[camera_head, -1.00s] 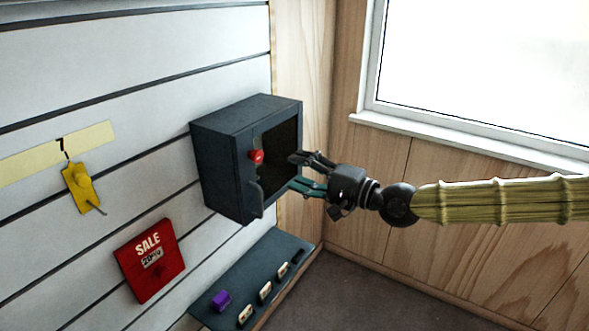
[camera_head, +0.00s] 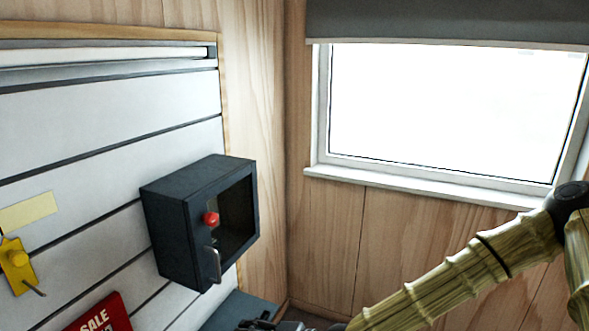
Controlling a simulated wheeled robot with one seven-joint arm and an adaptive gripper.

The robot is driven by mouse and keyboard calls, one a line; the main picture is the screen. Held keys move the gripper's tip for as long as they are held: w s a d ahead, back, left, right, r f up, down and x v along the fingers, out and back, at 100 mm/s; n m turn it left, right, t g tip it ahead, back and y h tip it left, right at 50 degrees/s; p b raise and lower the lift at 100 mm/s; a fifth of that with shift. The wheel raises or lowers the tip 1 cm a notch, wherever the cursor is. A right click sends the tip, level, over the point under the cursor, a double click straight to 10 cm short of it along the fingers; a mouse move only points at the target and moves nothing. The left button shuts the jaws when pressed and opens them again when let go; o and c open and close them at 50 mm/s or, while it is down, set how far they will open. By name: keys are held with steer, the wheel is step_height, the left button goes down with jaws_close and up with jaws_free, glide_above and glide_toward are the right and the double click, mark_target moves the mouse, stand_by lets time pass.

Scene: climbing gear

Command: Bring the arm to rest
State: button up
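My gripper (camera_head: 262,322) is at the bottom edge of the view, mostly cut off. Only its dark upper parts show, so I cannot tell whether its fingers are open or shut. My arm runs from it up to the right, to a dark joint at the right edge.
A yellow hook piece (camera_head: 16,266) and a red sale sign (camera_head: 100,318) are on the white slatted wall at left. A dark shelf (camera_head: 238,308) is partly visible below the cabinet. A window (camera_head: 450,110) with a grey blind (camera_head: 450,22) is at right.

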steer(key=s+d+f+n+g+h, duration=0.1)
steer(key=s+d+f+h, duration=0.1)
steer(key=s+d+f, duration=0.4)
steer(key=s+d+f+g+h, duration=0.1)
steer(key=s+f+h, duration=0.1)
steer(key=s+f, duration=0.5)
steer(key=s+d+f+n+g+h, duration=0.1)
steer(key=s+d+f+h, duration=0.2)
steer(key=f, duration=0.6)
steer(key=s+d+f+n+h, duration=0.1)
steer(key=s+d+f+h, duration=0.1)
steer(key=s+d, duration=0.2)
steer(key=s+d+f+g+h, duration=0.1)
steer(key=s+d+f+h, duration=0.1)
steer(key=d, duration=0.9)
steer(key=s+d+f+n+h, duration=0.1)
steer(key=s+d+f+h, duration=0.1)
steer(key=s+d, duration=0.4)
steer(key=shift+s+d+f+n+g, duration=0.2)
steer(key=shift+d+f+n+g, duration=0.15)
steer(key=shift+d+f, duration=0.5)
steer(key=shift+d+r, duration=0.1)
steer(key=shift+r, duration=0.05)
